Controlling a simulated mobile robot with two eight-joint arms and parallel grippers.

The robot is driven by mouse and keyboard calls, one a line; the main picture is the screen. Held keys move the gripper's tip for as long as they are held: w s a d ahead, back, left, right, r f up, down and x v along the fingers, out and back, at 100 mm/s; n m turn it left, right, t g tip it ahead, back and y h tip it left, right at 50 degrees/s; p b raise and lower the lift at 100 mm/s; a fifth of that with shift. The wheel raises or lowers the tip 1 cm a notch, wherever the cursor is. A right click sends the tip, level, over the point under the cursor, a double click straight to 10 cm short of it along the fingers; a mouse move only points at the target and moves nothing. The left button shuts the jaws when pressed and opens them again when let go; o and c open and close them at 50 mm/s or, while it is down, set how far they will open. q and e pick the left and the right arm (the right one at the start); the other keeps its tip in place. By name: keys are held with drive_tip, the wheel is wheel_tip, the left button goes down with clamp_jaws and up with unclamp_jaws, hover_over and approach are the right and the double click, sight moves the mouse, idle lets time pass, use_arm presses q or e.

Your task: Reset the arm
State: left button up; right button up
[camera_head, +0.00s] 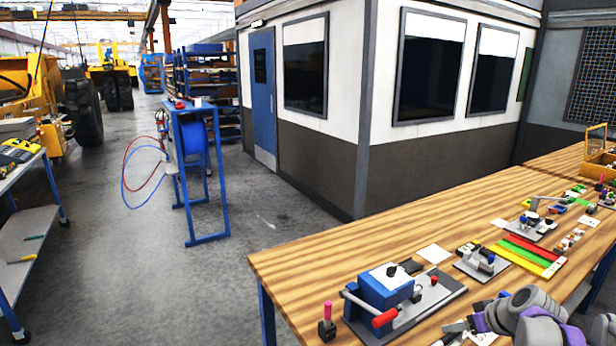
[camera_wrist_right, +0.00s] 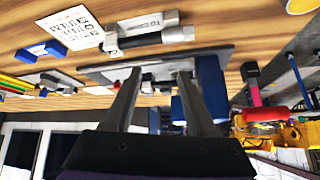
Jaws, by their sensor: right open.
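My right arm (camera_head: 530,312), grey with purple bands, reaches in at the lower right of the head view, over the near part of the wooden workbench (camera_head: 330,245). My right gripper (camera_wrist_right: 159,75) shows in the right wrist view with its two dark fingers apart and nothing seen between them. The wrist view looks upside down, with the bench at the top. The fingers lie in front of a dark plate (camera_wrist_right: 95,72) there, and I cannot tell the gap. My left arm and gripper are not in view.
A blue fixture (camera_head: 378,287) with a red-ended handle stands on a grey plate near the arm. A pink-handled tool (camera_head: 327,322) stands beside it. Clamps (camera_head: 483,262) and coloured strips (camera_head: 530,252) lie farther right. The bench's left end is clear. A blue stand (camera_head: 205,160) is on the floor.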

drive_tip(key=s+a+f+m+g, duration=0.1)
drive_tip(key=s+a+f, duration=0.1)
drive_tip(key=s+a, duration=1.2)
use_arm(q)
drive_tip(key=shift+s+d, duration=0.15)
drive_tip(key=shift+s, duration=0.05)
use_arm(e)
drive_tip(key=s+a+f+h, duration=0.1)
drive_tip(key=s+a+f, duration=0.1)
drive_tip(key=s+f, duration=0.2)
drive_tip(key=s+a+f+m+h, duration=0.1)
drive_tip(key=s+a+f, duration=0.1)
drive_tip(key=s, duration=0.9)
drive_tip(key=shift+f+g, duration=0.4)
drive_tip(key=shift+f, duration=0.5)
